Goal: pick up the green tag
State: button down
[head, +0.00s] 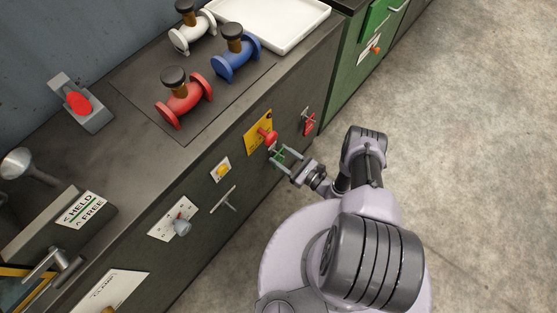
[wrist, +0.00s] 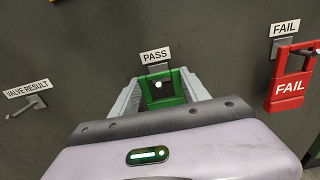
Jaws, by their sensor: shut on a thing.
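The green tag (wrist: 178,100) is in the middle of the wrist view, just below a PASS label (wrist: 156,56) on the dark cabinet front. The pale end of a hook shows in its opening, so the tag still appears to be on the hook. My gripper (wrist: 162,100) is shut on the tag, with one finger at each side of it. In the head view my gripper (head: 284,157) is at the cabinet front with a bit of the green tag (head: 281,154) between its fingers. The tag's lower part is hidden behind the gripper body.
A red FAIL tag (wrist: 288,88) hangs on a hook to the right. An empty VALVE RESULT hook (wrist: 30,105) is at left. A yellow plate with a red knob (head: 265,134) is close to my gripper. Flanged spools (head: 184,100) stand on the bench; the floor at right is clear.

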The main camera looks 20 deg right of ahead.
jog(key=shift+r, duration=0.35)
jog(key=shift+r+p, duration=0.5)
jog(key=shift+p, duration=0.2)
jog(key=v, duration=1.8)
